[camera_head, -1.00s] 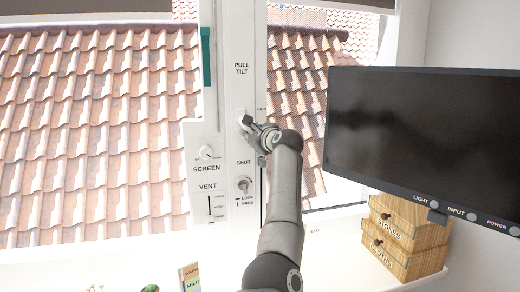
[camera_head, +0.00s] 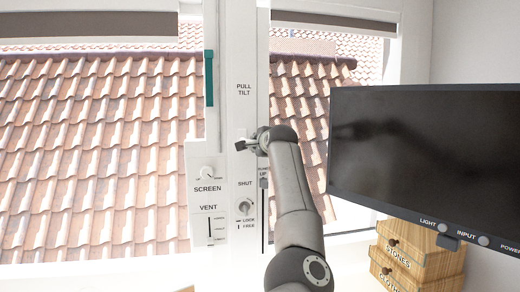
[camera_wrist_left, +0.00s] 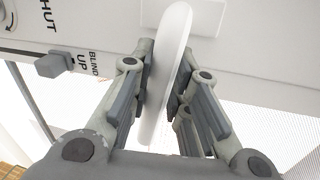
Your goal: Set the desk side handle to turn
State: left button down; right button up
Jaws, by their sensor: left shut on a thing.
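The desk side handle is a white, rounded lever (camera_wrist_left: 168,65) on the white window post (camera_head: 244,65), between the words PULL TILT and SHUT. My left gripper (camera_head: 238,146) is at the handle in the head view, covering most of it. In the left wrist view the fingers of my left gripper (camera_wrist_left: 163,85) are shut on the lever, one on each side. The lever's far end runs up between them to a white base. My right gripper is not in view.
A dark grey blind lever (camera_wrist_left: 53,65) is close beside the gripper. A SCREEN knob (camera_head: 208,173) and VENT slider (camera_head: 210,227) sit left of the post, with a lock knob (camera_head: 246,206) below. A monitor (camera_head: 425,145) and wooden boxes (camera_head: 415,262) stand right.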

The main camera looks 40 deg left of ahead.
pick_arm(q)
jog(key=shift+r+n, duration=0.25)
jog(key=shift+n, duration=0.25)
jog(key=c, duration=1.3)
grip_release()
jog(key=shift+c, duration=0.2)
jog(key=v, duration=1.2)
jog(key=shift+a, duration=0.1)
